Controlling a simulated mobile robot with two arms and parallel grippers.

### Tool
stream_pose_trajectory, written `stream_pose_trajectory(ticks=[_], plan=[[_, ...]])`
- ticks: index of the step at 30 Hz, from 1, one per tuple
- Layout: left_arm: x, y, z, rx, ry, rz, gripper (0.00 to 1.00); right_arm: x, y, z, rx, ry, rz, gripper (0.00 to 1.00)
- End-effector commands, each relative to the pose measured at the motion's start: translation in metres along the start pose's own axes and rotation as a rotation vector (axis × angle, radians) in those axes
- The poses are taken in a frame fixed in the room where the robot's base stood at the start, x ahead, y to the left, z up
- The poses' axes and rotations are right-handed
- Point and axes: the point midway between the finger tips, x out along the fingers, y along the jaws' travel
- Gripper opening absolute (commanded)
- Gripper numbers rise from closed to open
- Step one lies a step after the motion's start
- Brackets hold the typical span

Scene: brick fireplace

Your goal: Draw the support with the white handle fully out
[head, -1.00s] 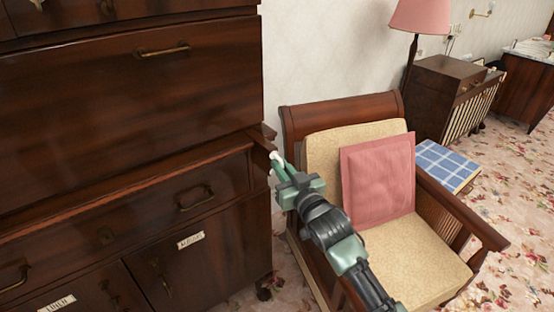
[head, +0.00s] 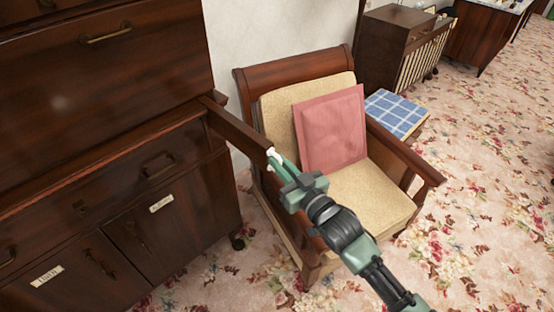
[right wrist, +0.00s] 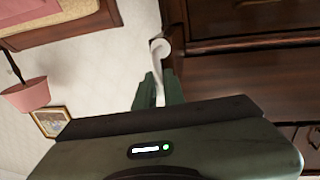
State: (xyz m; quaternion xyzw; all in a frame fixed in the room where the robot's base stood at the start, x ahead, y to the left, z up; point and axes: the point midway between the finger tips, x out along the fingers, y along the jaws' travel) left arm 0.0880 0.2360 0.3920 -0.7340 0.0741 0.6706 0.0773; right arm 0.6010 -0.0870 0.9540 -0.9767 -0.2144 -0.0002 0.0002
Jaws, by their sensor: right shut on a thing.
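The support (head: 238,128) is a dark wooden bar that sticks out of the right side of the cabinet's front, below the large upper panel. Its white handle (head: 273,154) is a small knob on the outer end. My right gripper (head: 282,168) is shut on the white handle, its green fingers at the bar's end. In the right wrist view, the white handle (right wrist: 160,47) shows at the tips of the fingers, against the dark wood. How much of the bar is still inside the cabinet is hidden. My left gripper is not in view.
An armchair (head: 375,205) with a pink cushion (head: 331,129) stands right beside the support and my right arm. A blue checked stool (head: 398,112) is behind it. The dark cabinet (head: 100,85) fills the left. Flowered carpet is open at the right.

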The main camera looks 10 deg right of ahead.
Motion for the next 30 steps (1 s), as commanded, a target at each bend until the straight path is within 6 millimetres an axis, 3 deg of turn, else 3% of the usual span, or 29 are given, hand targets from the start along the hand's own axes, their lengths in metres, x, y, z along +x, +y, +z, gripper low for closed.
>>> stream_pose_trajectory(ticks=[7,8,9,10,20,30], plan=[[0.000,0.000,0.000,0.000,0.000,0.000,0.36,-0.001,0.000,0.003,-0.001,-0.006,0.001,0.00],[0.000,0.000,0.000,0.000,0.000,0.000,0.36,-0.001,0.000,0.003,-0.001,-0.007,0.001,0.18],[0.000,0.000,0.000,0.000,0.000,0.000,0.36,-0.001,0.000,0.003,-0.001,-0.006,0.001,0.29],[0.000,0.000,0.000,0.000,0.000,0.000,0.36,-0.001,0.000,0.003,-0.001,-0.006,0.001,0.31],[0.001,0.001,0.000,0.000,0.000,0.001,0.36,-0.003,0.000,0.002,-0.001,-0.004,0.001,0.31],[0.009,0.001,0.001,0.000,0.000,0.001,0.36,-0.055,0.000,0.004,-0.001,-0.007,0.000,0.31]])
